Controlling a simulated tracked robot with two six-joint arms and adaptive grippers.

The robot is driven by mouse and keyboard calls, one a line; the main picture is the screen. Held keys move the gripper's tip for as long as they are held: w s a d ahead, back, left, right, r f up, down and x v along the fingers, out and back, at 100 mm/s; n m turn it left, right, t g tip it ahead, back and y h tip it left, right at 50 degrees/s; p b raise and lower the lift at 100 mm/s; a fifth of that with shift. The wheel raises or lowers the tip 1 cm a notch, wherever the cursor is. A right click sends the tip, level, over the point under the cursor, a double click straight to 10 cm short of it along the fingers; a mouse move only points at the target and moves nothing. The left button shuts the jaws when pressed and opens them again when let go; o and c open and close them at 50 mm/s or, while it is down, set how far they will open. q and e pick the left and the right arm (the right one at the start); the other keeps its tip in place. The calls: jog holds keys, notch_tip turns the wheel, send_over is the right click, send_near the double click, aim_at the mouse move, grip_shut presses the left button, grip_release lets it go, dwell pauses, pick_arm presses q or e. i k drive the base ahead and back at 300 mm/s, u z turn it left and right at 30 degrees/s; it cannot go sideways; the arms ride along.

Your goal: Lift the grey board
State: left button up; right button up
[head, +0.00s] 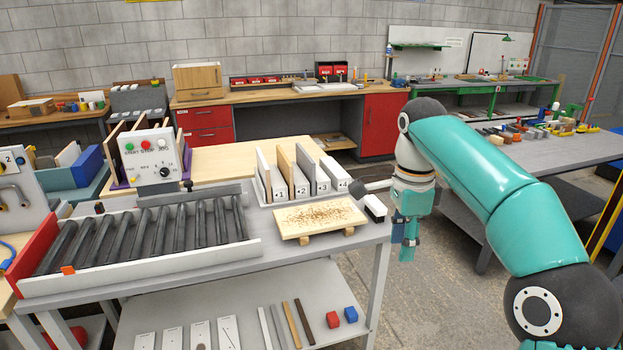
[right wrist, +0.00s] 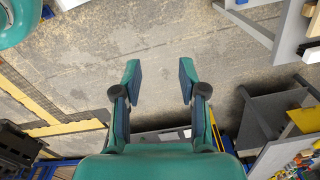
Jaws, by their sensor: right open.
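The grey board (head: 311,172) stands upright in a white slotted rack (head: 263,191) on the workbench, between a tan board (head: 284,170) and a white board (head: 334,173). Another white board (head: 269,176) stands at the rack's left end. My right gripper (head: 404,245) hangs pointing down, to the right of the rack and past the bench's right edge, apart from the grey board. In the right wrist view its fingers (right wrist: 158,75) are spread, with only floor between them. My left gripper is not in view.
A wooden board with crumbs (head: 320,216) lies in front of the rack, with a brush (head: 374,207) beside it. A roller conveyor (head: 140,240) and a control box (head: 152,160) are at left. A grey table (head: 560,160) stands at right. Floor is free below the gripper.

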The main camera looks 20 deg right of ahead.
aim_at(306, 164)
jog(key=z, duration=0.6)
jog(key=k, duration=0.15)
jog(key=z, duration=1.1)
jog(key=i, duration=4.9)
jog(key=u, duration=1.75)
